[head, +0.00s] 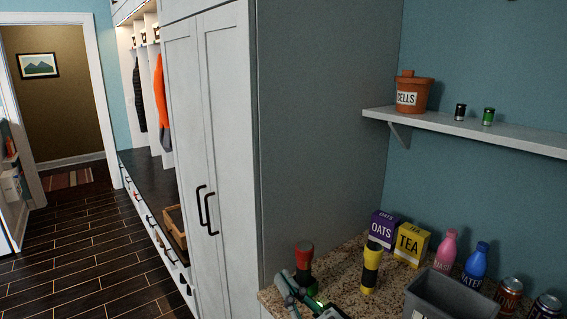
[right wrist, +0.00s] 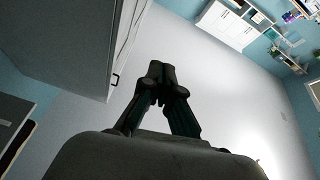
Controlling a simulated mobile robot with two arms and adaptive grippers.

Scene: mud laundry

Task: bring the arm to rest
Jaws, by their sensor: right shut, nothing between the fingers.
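My right gripper (head: 288,284) shows at the bottom of the head view, over the near left end of the granite counter (head: 339,263). It overlaps the lower part of a red and black flashlight-like object (head: 304,257) in the picture; I cannot tell whether they touch. In the right wrist view the dark fingers (right wrist: 160,76) are together with nothing between them, against a pale, plain surface that looks like the ceiling. My left gripper is not in view.
A yellow and black flashlight-like object (head: 371,269), oats box (head: 382,225), tea box (head: 411,244), pink bottle (head: 446,251), blue bottle (head: 475,266) and grey bin (head: 452,297) crowd the counter. A tall white cabinet (head: 215,130) stands left; a shelf (head: 470,128) hangs above. Floor at left is open.

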